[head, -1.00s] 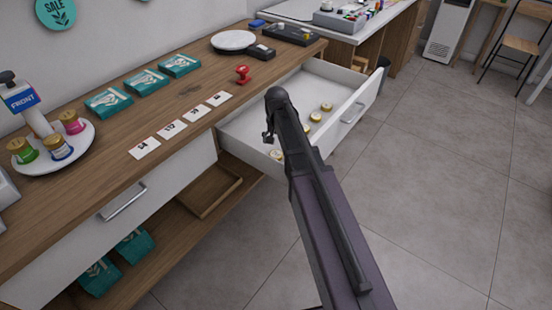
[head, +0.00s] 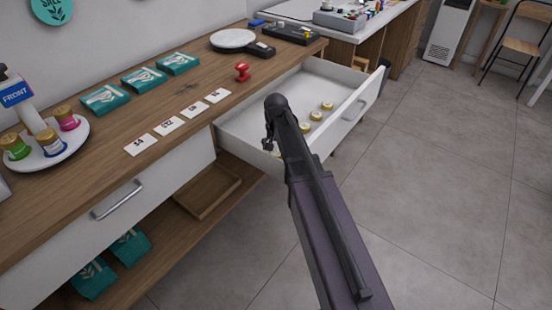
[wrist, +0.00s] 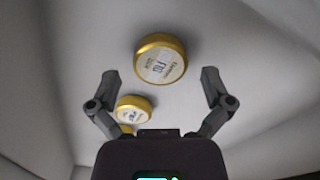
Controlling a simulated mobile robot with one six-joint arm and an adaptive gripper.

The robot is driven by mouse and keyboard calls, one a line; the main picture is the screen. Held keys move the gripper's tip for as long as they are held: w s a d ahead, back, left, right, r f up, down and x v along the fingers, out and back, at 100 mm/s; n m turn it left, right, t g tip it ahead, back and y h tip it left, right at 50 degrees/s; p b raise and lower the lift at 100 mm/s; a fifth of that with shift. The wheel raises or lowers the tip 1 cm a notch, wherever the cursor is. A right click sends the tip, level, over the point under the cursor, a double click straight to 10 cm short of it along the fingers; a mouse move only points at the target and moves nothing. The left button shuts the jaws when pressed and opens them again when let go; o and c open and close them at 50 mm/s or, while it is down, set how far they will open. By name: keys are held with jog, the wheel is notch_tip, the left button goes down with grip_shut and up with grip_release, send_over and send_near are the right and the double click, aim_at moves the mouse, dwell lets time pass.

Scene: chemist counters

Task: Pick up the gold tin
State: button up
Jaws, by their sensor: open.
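Several round gold tins with pale labelled lids lie in the open white drawer (head: 340,123). In the wrist view, one gold tin (wrist: 160,60) is large and lies ahead between my fingers, apart from both. A second gold tin (wrist: 134,108) is nearer the bottom, and a third is partly hidden by my gripper body. In the head view, gold tins (head: 327,106) (head: 316,116) sit in a row, with part of another (head: 277,154) showing beside my arm. My gripper (wrist: 160,80) is open and empty over the drawer; my arm hides part of the drawer in the head view.
The wooden counter (head: 200,83) above holds white cards (head: 168,125), a red stamp (head: 242,72), teal packets (head: 142,79) and a round white stand (head: 82,130) with several coloured jars.

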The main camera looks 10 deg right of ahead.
jog(key=shift+f+b, duration=0.55)
jog(key=shift+f, duration=0.25)
jog(key=c, duration=1)
